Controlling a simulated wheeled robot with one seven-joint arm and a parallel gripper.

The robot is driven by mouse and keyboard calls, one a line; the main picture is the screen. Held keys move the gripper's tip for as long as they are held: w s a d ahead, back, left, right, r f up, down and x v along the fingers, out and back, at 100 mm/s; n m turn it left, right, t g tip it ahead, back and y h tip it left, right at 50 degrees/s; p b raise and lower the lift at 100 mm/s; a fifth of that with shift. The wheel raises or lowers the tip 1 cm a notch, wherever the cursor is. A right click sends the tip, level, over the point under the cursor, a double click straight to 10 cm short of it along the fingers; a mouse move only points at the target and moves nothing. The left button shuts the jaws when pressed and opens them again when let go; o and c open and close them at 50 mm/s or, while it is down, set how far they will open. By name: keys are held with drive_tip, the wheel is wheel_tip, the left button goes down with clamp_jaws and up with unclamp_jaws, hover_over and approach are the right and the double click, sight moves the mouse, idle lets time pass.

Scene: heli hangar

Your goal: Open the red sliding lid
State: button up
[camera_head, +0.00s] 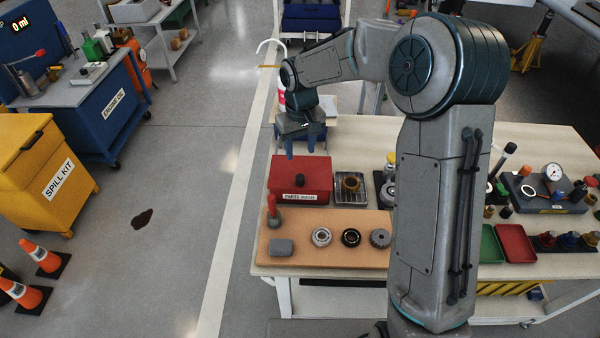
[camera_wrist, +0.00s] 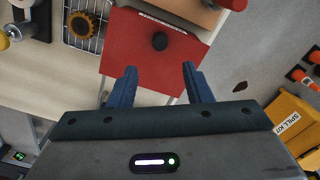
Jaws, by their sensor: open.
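The red sliding lid (camera_head: 292,172) tops a red box labelled "PARTS WASH" at the left end of the workbench. A black knob (camera_head: 300,180) stands on the lid. The lid (camera_wrist: 185,50) and its black knob (camera_wrist: 159,41) also show in the wrist view, beyond my fingertips. The lid appears to cover the box, and no inside shows. My gripper (camera_head: 303,150) is above and behind the box's far edge, pointing down. In the wrist view its two blue fingers (camera_wrist: 160,78) are apart with nothing between them, and the knob lies ahead of the gap.
A wire basket with a brown gear (camera_head: 351,183) stands right of the box. A brown mat (camera_head: 290,258) in front holds a red-handled tool (camera_head: 272,210), a grey block and several round parts. Open floor lies left of the workbench (camera_head: 555,140).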

sight(301, 176)
wheel_tip(301, 176, down, 10)
drive_tip(key=shift+f+p, duration=0.15)
drive_tip(key=shift+p, duration=0.2)
clamp_jaws()
drive_tip(key=shift+w, duration=0.1)
